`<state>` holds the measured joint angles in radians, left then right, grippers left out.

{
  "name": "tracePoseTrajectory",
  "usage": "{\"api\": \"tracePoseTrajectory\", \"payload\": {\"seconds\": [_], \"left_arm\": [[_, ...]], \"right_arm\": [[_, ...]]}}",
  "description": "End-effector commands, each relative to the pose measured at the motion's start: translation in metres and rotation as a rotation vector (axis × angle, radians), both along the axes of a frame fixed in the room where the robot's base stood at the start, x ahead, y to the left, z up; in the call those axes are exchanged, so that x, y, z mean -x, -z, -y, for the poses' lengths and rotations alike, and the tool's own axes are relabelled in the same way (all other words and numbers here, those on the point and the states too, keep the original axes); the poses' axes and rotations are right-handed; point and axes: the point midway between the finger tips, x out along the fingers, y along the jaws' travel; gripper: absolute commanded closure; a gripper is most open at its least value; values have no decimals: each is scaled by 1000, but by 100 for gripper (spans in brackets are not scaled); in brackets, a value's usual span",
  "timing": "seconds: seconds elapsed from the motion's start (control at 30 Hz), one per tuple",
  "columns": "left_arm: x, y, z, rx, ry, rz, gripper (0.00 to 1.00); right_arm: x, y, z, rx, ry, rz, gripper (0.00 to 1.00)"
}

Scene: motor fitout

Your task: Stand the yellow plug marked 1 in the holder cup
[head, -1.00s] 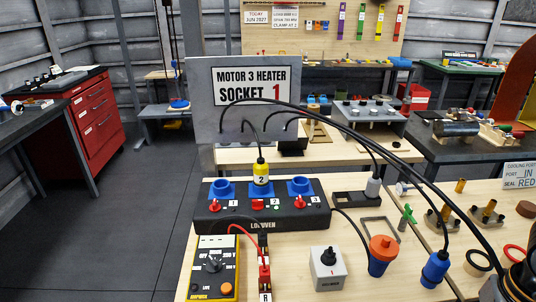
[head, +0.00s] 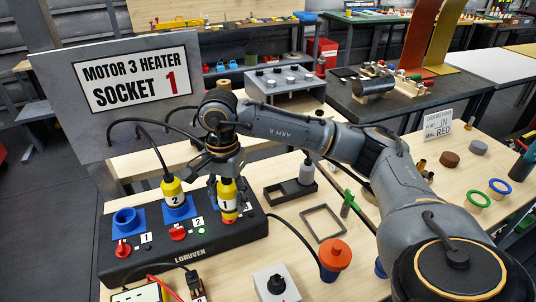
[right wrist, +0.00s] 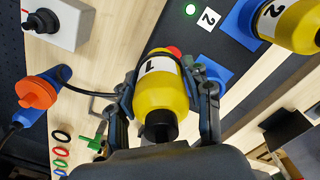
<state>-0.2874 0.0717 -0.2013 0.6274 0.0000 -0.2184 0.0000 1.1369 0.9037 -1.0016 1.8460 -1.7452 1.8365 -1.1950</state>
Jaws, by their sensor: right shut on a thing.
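The yellow plug marked 1 (head: 227,202) is held by my right gripper (head: 226,182), over the right end of the black LORUVEN box (head: 186,249). In the right wrist view the plug (right wrist: 163,85) lies between both fingers, its label facing the camera. It covers part of the box's right-hand blue socket; I cannot tell whether it touches it. A yellow plug marked 2 (head: 174,190) stands in the middle blue socket. The left blue socket (head: 128,220) is empty. I cannot tell which thing is the holder cup. My left gripper is out of view.
An orange-topped piece (head: 335,254) and a grey switch box (head: 275,284) stand on the bench. A black tray (head: 285,194) holds a grey plug. A grey sign panel (head: 70,95) stands behind the box, with black cables running from it.

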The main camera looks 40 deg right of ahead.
Motion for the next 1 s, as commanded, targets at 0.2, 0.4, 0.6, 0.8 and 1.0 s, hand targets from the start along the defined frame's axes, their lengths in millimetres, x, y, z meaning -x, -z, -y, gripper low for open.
{"api": "tracePoseTrajectory", "payload": {"seconds": [0.2,0.4,0.6,0.8,1.0], "left_arm": [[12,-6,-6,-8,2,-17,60],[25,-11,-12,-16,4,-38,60],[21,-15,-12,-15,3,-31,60],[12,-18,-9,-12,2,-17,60],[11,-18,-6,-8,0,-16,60]], "right_arm": [[-26,5,53,9,607,-17,87],[-43,10,107,21,1161,-25,87],[-51,15,157,35,1643,-25,87],[-52,18,186,40,1917,-21,87],[-52,19,193,41,1985,-19,87]]}}
